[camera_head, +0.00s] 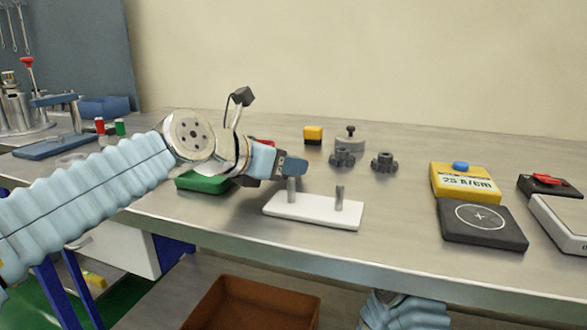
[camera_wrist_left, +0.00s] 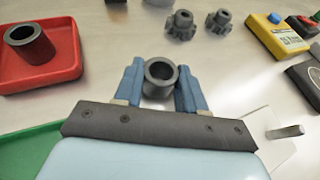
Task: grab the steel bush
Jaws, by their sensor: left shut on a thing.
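My left gripper (camera_head: 290,166) reaches in from the left, just above and behind the left peg of a white two-peg base (camera_head: 315,211). In the left wrist view, my left gripper (camera_wrist_left: 159,68) has its blue fingers shut on a grey steel bush (camera_wrist_left: 159,92), a short hollow cylinder with its open end showing. The fingers hide this bush in the head view. A second, darker grey bush (camera_wrist_left: 34,52) stands in a red tray (camera_wrist_left: 62,66) at the left. My right gripper is not in view.
A green tray (camera_head: 205,183) lies under my left wrist. Two dark gears (camera_head: 342,158) (camera_head: 384,162), a grey knobbed weight (camera_head: 350,142) and a yellow block (camera_head: 313,134) stand behind. A yellow device (camera_head: 463,185) and a black pad (camera_head: 482,223) are at the right. The bench between is clear.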

